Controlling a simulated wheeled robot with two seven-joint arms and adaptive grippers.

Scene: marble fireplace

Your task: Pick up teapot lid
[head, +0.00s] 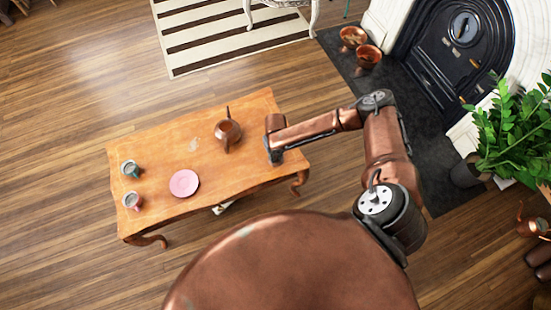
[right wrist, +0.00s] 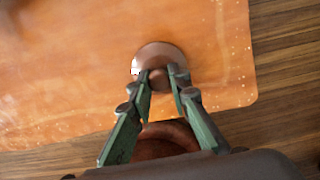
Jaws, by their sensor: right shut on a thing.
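The brown teapot (head: 228,132) stands on the wooden table (head: 160,150), its top appearing open. My right gripper (head: 275,157) is over the table's right end, to the right of the teapot and apart from it. In the right wrist view the gripper (right wrist: 163,78) is shut on a round, shiny brown teapot lid (right wrist: 158,54), with the fingertips at its near side. I cannot make out the lid in the head view, and how high it is above the table is unclear. My left gripper is not in view.
A pink plate (head: 184,183) and two cups (head: 131,169) (head: 132,201) stand on the table's left part. A fireplace (head: 455,45), copper bowls (head: 368,56) and a green plant (head: 515,130) are at the right. The table between plate and teapot is mostly clear.

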